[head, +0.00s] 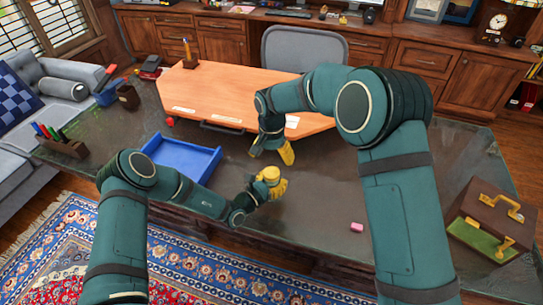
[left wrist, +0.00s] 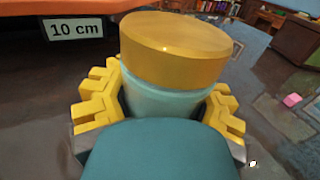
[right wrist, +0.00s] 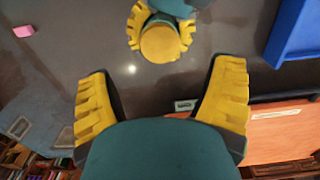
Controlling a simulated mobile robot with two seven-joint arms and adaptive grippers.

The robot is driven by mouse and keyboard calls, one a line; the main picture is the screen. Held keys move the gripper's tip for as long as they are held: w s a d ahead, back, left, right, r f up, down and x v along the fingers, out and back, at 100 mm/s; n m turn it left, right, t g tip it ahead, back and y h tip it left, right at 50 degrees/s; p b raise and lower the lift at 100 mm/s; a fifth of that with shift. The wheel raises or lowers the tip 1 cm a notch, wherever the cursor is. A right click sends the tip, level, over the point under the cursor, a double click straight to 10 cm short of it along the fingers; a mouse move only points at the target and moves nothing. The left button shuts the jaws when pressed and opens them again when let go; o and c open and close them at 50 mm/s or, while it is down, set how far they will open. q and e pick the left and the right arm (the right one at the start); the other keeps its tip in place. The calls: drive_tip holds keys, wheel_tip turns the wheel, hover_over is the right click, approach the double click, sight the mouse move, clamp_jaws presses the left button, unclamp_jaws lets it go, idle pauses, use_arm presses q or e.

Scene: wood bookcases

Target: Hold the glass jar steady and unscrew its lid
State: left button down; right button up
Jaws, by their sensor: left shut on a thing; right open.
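The glass jar shows in the left wrist view as a pale, bluish body (left wrist: 165,103) under a wide gold lid (left wrist: 178,48). The lid sits on top of the jar, and the jar looks upright. My left gripper (left wrist: 160,108) has its yellow fingers shut on the jar body, below the lid. In the head view the lid (head: 270,174) shows above my left gripper (head: 268,188), over the dark desk. My right gripper (head: 287,153) is behind the jar, open and empty, apart from the lid. In the right wrist view the lid (right wrist: 160,43) lies beyond the open fingers (right wrist: 160,92).
A blue tray (head: 205,163) lies left of the jar. A raised orange-brown board (head: 235,90) stands behind. A pink block (head: 357,227) and a brown case with brass handles (head: 483,215) are to the right. The dark desk between jar and case is mostly clear.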

sight(272, 172)
wheel_tip(272, 172, down, 8)
drive_tip(key=shift+r, duration=0.2)
idle(0.3)
drive_tip(key=c, duration=1.2)
drive_tip(key=n, duration=0.5)
drive_tip(key=shift+c, duration=0.3)
drive_tip(key=n, duration=0.5)
drive_tip(key=shift+r, duration=0.2)
drive_tip(key=shift+r, duration=0.95)
